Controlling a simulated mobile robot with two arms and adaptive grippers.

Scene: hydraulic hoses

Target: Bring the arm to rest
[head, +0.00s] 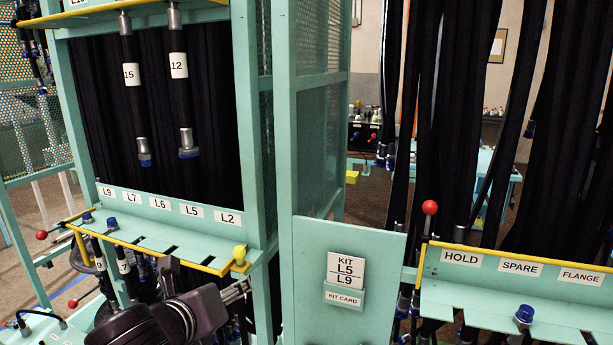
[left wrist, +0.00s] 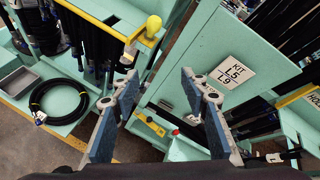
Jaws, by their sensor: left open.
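My left gripper (head: 236,291) is low in the head view, in front of the left rack and left of the kit panel. In the left wrist view its two fingers (left wrist: 160,82) are spread wide with nothing between them. The left arm's dark wrist hides part of the rack's lower side. My right gripper shows in neither view.
The rack shelf (head: 165,232) has a yellow edge and a yellow knob (head: 239,254) close to my gripper. The kit panel (head: 308,290) stands to the right. Hoses 15 (head: 128,75) and 12 (head: 179,68) hang above. A coiled hose (left wrist: 33,104) lies low left.

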